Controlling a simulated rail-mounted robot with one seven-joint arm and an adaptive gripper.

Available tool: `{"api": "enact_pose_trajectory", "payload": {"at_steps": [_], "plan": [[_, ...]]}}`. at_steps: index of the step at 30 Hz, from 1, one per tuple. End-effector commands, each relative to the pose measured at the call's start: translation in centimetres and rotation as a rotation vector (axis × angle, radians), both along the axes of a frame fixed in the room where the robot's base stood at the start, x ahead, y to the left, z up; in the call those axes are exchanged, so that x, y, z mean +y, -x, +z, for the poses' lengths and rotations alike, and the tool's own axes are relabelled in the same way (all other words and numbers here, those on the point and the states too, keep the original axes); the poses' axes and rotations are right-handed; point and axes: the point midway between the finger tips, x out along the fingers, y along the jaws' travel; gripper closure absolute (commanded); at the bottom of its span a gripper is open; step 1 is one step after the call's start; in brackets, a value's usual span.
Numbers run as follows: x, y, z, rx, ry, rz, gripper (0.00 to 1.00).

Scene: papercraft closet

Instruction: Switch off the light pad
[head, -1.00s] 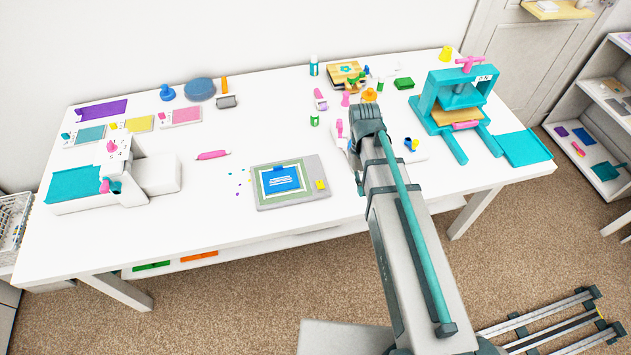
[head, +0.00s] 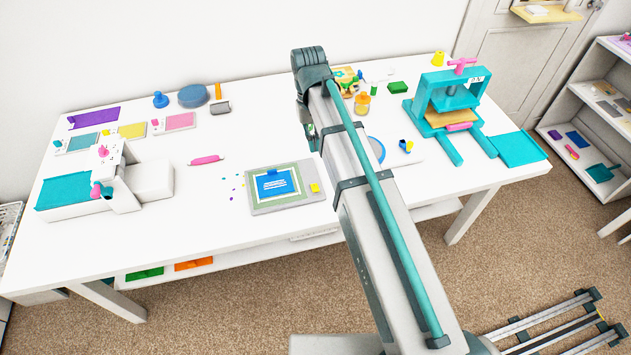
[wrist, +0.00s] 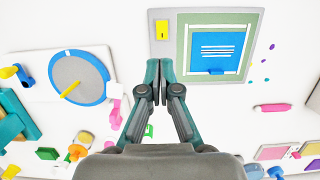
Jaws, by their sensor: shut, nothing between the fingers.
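The light pad (head: 290,203) is a flat grey board on the white table, with a green sheet and a blue card (head: 274,185) with white lines on it. Its yellow switch (head: 315,188) is at the right front corner. In the wrist view the pad (wrist: 161,47) is at the top, and the switch (wrist: 161,29) is on its left strip. My gripper (wrist: 160,66) is shut and empty, its tips showing just below that strip, in line with the switch.
A round blue and grey disc (wrist: 80,78) on a white base lies beside the pad. A teal press (head: 452,105) stands at the table's right. The table front is clear.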

Motion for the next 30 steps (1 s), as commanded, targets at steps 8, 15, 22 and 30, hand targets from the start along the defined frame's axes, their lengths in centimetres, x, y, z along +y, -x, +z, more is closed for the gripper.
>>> {"api": "enact_pose_trajectory", "payload": {"at_steps": [8, 15, 22, 30], "plan": [[-0.1, 0.3, -1.1, 0.001, 0.000, 0.000, 1.00], [-0.3, 1.1, -4.3, 0.002, 0.001, 0.000, 1.00], [-0.5, 1.8, -7.8, 0.003, 0.001, 0.000, 1.00], [-0.7, 2.5, -11.3, 0.002, 0.001, 0.000, 1.00]]}}
